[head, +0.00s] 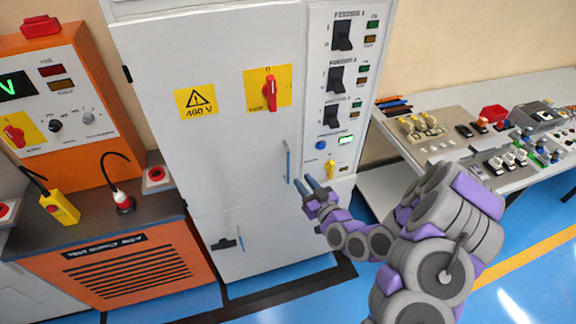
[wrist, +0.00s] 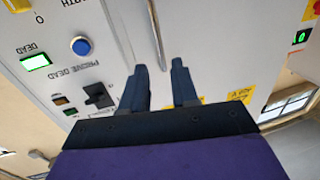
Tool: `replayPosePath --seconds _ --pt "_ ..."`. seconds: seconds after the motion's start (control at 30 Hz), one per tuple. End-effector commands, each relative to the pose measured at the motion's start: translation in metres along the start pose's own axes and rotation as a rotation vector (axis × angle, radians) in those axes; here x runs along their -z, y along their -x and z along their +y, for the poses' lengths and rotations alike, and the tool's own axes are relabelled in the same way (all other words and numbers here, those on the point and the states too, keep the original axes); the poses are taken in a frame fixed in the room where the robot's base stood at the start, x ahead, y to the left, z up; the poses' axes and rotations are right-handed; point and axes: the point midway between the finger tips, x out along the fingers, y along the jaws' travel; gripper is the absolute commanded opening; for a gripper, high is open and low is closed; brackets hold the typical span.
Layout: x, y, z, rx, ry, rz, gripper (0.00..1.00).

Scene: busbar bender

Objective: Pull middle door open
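The middle door (head: 220,145) is the large white panel of the cabinet, with a 400 V warning sign and a red rotary switch on yellow. It looks closed. Its thin vertical bar handle (head: 287,162) is near its right edge. My gripper (head: 308,183) is just below and right of the handle, fingers pointing at the cabinet. In the wrist view, which is upside down, my gripper (wrist: 159,66) is open with nothing between its fingers. The handle (wrist: 155,28) shows just beyond the fingertips, roughly in line with the gap, apart from them.
A lower door (head: 262,240) with its own handle lies below. A control column (head: 340,95) with switches and lamps is on the right. An orange test supply cabinet (head: 120,270) stands left. A table (head: 470,95) with parts stands right.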

Motion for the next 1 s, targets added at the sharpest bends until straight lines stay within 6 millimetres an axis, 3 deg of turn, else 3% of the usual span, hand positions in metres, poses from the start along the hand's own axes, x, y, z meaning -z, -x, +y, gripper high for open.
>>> replayPosePath --seconds 0.67,1.0 --pt "-0.003 -0.022 0.001 -0.005 0.012 0.004 0.29" --pt "0.000 -0.084 0.000 -0.006 0.006 0.004 0.29"
